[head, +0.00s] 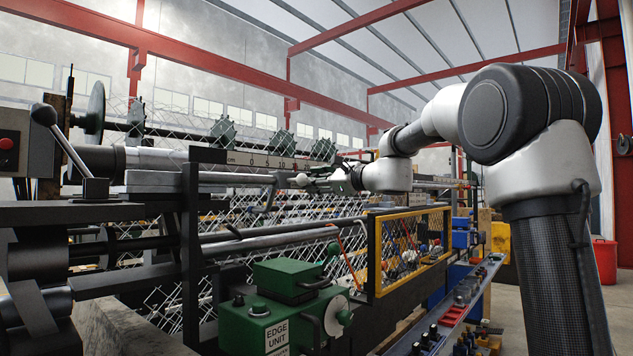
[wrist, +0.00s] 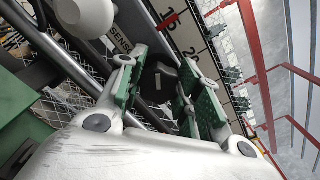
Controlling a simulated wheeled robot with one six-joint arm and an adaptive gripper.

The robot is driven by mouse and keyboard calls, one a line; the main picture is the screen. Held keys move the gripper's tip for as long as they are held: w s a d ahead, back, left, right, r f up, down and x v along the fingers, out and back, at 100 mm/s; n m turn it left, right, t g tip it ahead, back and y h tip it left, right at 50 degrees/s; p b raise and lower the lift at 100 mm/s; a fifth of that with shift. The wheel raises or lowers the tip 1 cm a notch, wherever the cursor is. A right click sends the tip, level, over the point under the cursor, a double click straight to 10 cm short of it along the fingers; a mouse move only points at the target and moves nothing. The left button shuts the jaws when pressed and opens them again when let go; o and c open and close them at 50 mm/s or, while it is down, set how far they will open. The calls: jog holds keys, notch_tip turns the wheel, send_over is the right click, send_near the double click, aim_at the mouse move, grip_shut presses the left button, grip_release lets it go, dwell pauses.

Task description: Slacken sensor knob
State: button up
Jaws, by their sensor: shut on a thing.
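The sensor knob (wrist: 160,80) is a small dark piece between my fingers in the wrist view, next to a "SENSOR" label on a scale bar (wrist: 192,30). My gripper (wrist: 165,72) has green pads on either side of the knob and is shut on it. In the head view my gripper (head: 330,183) is at the scale bar (head: 270,160), past its 10 mark. The knob is too small and hidden to make out there. I cannot tell the knob's turn angle.
A pale round-ended part (wrist: 88,14) and a grey rod lie close to the gripper. A green edge unit (head: 280,312) and a yellow-framed mesh guard (head: 410,250) stand in front of the weaver. Chain-link mesh hangs behind.

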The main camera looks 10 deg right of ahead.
jog(key=n, duration=0.7)
jog(key=shift+f, duration=0.15)
jog(key=n, duration=0.4)
jog(key=shift+f, duration=0.1)
jog(key=n, duration=0.4)
jog(key=shift+f, duration=0.1)
jog(key=n, duration=0.7)
jog(key=shift+f+n, duration=0.1)
jog(key=shift+n, duration=0.3)
jog(key=n, duration=0.6)
jog(key=shift+d+f, duration=0.1)
jog(key=shift+d, duration=0.05)
jog(key=shift+n, duration=0.4)
jog(key=o, duration=1)
